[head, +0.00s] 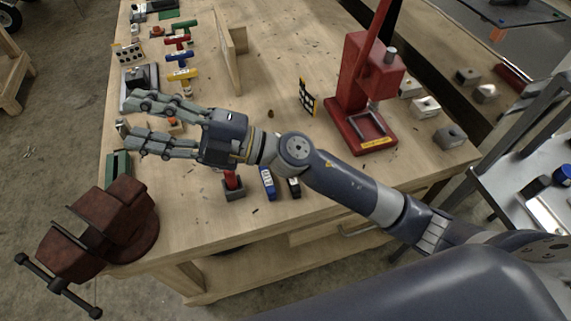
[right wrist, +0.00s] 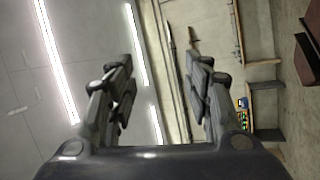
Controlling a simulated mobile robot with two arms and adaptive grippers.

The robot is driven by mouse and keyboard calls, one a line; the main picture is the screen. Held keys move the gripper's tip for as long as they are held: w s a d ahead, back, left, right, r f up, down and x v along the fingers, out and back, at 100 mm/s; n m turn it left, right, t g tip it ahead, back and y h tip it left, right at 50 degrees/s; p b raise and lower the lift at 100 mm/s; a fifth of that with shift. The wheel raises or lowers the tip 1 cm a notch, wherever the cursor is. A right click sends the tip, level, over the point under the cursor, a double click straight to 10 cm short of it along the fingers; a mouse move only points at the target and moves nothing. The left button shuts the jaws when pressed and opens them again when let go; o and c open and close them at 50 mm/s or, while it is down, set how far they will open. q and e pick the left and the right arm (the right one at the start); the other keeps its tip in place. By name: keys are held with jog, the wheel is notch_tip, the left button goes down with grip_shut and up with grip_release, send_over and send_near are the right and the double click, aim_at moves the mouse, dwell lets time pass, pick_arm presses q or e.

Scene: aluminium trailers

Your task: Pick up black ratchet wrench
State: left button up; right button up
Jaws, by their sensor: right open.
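My right gripper (head: 134,122) reaches in from the right over the left part of the wooden workbench (head: 240,130). Its two jointed fingers point left and are spread apart, with nothing between them. In the right wrist view the open fingers (right wrist: 160,88) frame only the distant room, with no bench tool between them. I cannot pick out a black ratchet wrench for certain; the hand and arm cover part of the bench. T-shaped tools in green, red, blue (head: 180,59) and yellow (head: 182,75) lie in a row beyond the fingers. My left gripper is not in view.
A rusty vise (head: 125,215) stands at the near left corner. A red press (head: 360,100) stands to the right, with metal blocks (head: 425,106) beyond it. An upright wooden board (head: 228,55) stands behind the hand. The bench middle is mostly clear.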

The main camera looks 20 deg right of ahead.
notch_tip(320, 180, down, 17)
jog(key=s+d+n+g+h, duration=0.2)
jog(key=d+n+g+h, duration=0.1)
jog(key=n+g+h, duration=0.6)
jog(key=w+d+f+m+t+h, duration=0.1)
jog(key=w+d+f+h, duration=0.2)
jog(key=d, duration=0.4)
jog(key=w+d+f+t+h, duration=0.1)
jog(key=w+d+h, duration=0.1)
jog(key=d+h, duration=0.45)
jog(key=w+d+f+m+h, duration=0.1)
jog(key=w+d+h, duration=0.15)
jog(key=d, duration=0.65)
jog(key=f+p, duration=0.1)
jog(key=f, duration=0.1)
jog(key=f+p, duration=0.1)
jog(key=f, duration=0.2)
jog(key=shift+w+a, duration=0.1)
jog(key=shift+w, duration=0.1)
jog(key=shift+f, duration=0.5)
notch_tip(320, 180, down, 4)
jog(key=p, duration=0.3)
jog(key=shift+a+f, duration=0.1)
jog(key=shift+a, duration=0.05)
jog(key=shift+w+f, duration=0.1)
jog(key=shift+f, duration=0.25)
jog(key=shift+r, duration=0.1)
grip_shut()
